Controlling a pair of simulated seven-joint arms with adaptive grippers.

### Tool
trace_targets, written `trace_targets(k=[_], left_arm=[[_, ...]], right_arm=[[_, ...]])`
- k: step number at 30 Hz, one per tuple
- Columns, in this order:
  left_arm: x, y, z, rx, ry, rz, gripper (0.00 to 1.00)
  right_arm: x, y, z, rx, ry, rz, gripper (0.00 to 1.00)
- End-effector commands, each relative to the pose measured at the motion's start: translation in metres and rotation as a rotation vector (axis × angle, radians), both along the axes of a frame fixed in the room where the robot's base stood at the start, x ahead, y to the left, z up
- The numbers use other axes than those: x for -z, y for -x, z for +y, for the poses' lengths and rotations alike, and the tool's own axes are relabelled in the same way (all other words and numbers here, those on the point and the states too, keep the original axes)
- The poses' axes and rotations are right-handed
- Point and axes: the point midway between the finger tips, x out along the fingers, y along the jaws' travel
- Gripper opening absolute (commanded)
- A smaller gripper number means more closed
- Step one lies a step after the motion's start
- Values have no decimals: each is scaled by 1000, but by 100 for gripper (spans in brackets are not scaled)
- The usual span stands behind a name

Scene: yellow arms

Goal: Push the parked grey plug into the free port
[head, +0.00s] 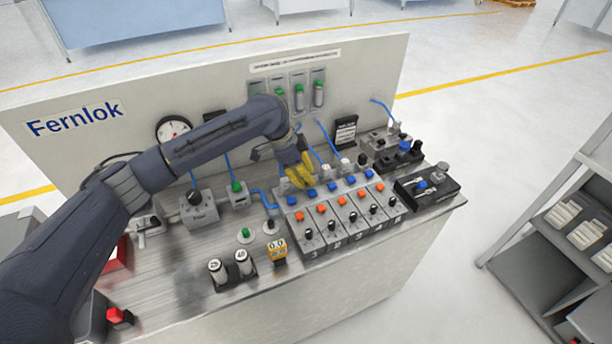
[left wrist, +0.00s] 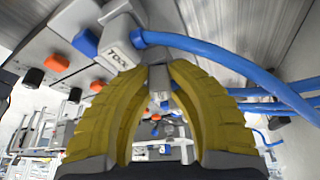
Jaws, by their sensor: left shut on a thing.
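My left gripper (head: 298,176) has yellow fingers and is at the rear left of the valve block (head: 340,222), just above its row of blue port collars (head: 312,194). In the left wrist view the left gripper (left wrist: 159,68) is shut on a small grey piece (left wrist: 158,82), apparently the grey plug, mostly hidden between the fingertips. A grey block marked "TOOL" (left wrist: 118,48) with a blue hose (left wrist: 215,55) is close beyond the fingertips. A blue collar (left wrist: 86,42) shows beside it. I cannot tell which port is free. My right gripper is not in view.
Blue hoses (head: 328,136) rise behind the block towards the back panel (head: 230,80). A black box (head: 427,187) and grey fittings stand to the right. Orange and black knobs cover the block's front.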

Motion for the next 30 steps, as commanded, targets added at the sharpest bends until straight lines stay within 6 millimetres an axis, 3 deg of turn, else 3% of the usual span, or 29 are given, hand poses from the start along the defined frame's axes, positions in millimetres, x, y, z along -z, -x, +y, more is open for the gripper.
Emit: trace_targets(k=[4,5,12,30], left_arm=[[4,1,2,0,-7,5,0],[4,1,2,0,-7,5,19],[3,1,1,-1,-5,4,45],[-4,0,1,0,-3,0,45]], right_arm=[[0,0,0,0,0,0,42],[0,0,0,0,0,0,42],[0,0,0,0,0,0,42],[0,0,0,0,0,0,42]])
